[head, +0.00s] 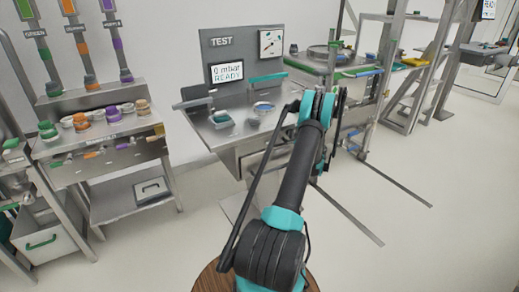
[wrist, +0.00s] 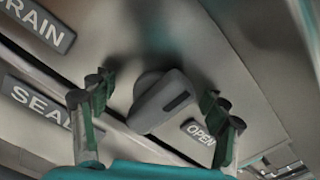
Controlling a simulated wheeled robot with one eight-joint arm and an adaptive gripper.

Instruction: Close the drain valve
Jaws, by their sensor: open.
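In the wrist view a grey valve knob (wrist: 152,104) with a raised handle and a dark slot mark stands on a metal panel. The handle lies tilted, from lower left to upper right. A DRAIN label (wrist: 42,24) is at the upper left, a SEAL label (wrist: 36,100) at the left, and an OPEN label (wrist: 199,132) just right of the knob. My gripper (wrist: 156,93) is open, with one green-padded finger on each side of the knob. Gaps show between the fingers and the knob. In the head view, my arm hides the gripper, and I cannot make out the valve.
The test bench (head: 218,132) stands ahead, with a display (head: 227,72) reading 0 mbar READY and a gauge (head: 271,43). A side bench (head: 95,150) with coloured fittings is at left. A cart (head: 335,68) is at right. Open floor lies at lower right.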

